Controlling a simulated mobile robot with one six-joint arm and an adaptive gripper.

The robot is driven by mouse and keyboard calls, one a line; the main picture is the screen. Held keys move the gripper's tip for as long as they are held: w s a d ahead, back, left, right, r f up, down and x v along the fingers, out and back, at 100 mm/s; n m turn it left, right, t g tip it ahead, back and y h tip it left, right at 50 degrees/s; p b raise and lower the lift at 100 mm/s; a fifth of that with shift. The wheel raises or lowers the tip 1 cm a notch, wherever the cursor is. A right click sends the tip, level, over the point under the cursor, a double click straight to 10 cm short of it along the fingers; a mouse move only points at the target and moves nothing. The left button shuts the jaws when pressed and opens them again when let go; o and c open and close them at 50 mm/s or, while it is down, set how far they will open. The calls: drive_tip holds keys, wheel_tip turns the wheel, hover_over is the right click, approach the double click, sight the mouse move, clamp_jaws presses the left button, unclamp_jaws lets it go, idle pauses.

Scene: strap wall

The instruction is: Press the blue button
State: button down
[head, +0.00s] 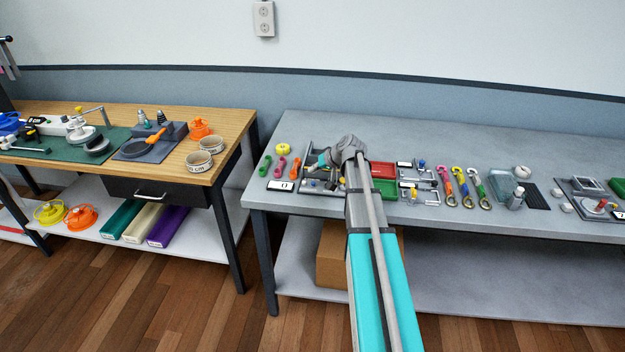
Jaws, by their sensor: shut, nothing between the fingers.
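My arm reaches up from the bottom of the head view over the grey table (268,203). A small blue spot (421,163) shows on a light panel right of the red and green trays. I cannot tell whether it is the blue button. Part of the table is hidden behind my arm.
A red tray (383,168) and a green tray (384,189) lie right of my wrist. Several coloured strap hooks (460,187) lie farther right. A wooden table (238,118) with orange items stands at the left. A cardboard box (332,255) is on the lower shelf.

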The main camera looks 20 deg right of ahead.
drive_tip(key=shift+r+p, duration=0.9)
drive_tip(key=shift+r, duration=0.25)
drive_tip(key=s+a+f+n+g+h, duration=0.1)
drive_tip(key=s+a+g, duration=0.3)
drive_tip(key=s+a, duration=0.7)
drive_tip(key=s+a+f+n+g+h, duration=0.1)
drive_tip(key=s+a+f+g+h, duration=0.2)
drive_tip(key=s+a, duration=0.9)
drive_tip(key=shift+s+f+n+g+h+p, duration=0.35)
drive_tip(key=shift+s+f+g+h, duration=0.1)
drive_tip(key=shift+s, duration=0.8)
